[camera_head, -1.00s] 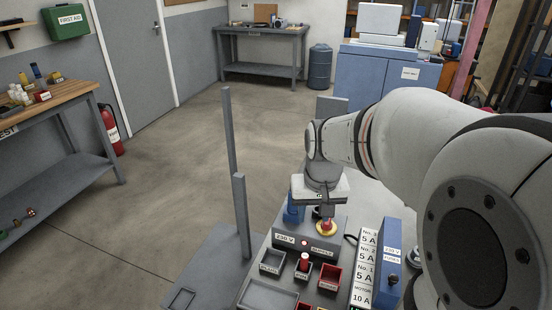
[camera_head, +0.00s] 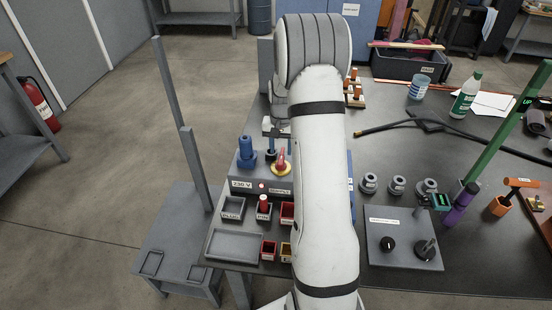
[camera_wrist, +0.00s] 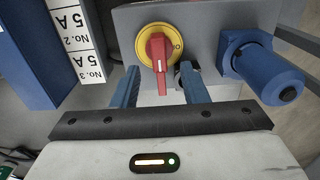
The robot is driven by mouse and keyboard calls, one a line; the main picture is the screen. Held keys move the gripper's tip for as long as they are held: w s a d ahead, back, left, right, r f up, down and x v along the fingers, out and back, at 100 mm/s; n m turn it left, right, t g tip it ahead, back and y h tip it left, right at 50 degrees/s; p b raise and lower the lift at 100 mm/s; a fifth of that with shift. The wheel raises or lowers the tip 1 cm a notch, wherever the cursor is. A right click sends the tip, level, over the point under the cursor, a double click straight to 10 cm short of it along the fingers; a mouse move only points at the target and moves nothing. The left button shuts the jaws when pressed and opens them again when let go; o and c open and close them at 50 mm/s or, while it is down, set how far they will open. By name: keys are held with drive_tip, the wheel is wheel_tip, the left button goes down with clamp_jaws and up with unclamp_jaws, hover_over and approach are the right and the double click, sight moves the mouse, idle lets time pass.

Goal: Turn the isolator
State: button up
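The isolator is a red handle on a yellow round plate, set on the grey 230 V supply box. In the head view the isolator (camera_head: 283,166) is partly hidden by my arm. In the wrist view the red handle (camera_wrist: 157,52) lies upright in the picture, between the two blue fingers. My gripper (camera_wrist: 160,72) is open, with a visible gap on each side of the handle. I cannot tell whether the fingertips reach its depth. In the head view my gripper (camera_head: 278,148) is close above the isolator, mostly hidden by my arm.
A blue socket (camera_head: 246,152) juts from the box beside the isolator; it also shows in the wrist view (camera_wrist: 262,70). Small trays (camera_head: 233,208) sit in front. A white label strip (camera_wrist: 78,40) is at left in the wrist view. A grey post (camera_head: 195,168) stands left of the bench.

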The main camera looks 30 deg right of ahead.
sight(281, 159)
drive_tip(key=shift+f, duration=2.3)
drive_tip(key=shift+c, duration=0.2)
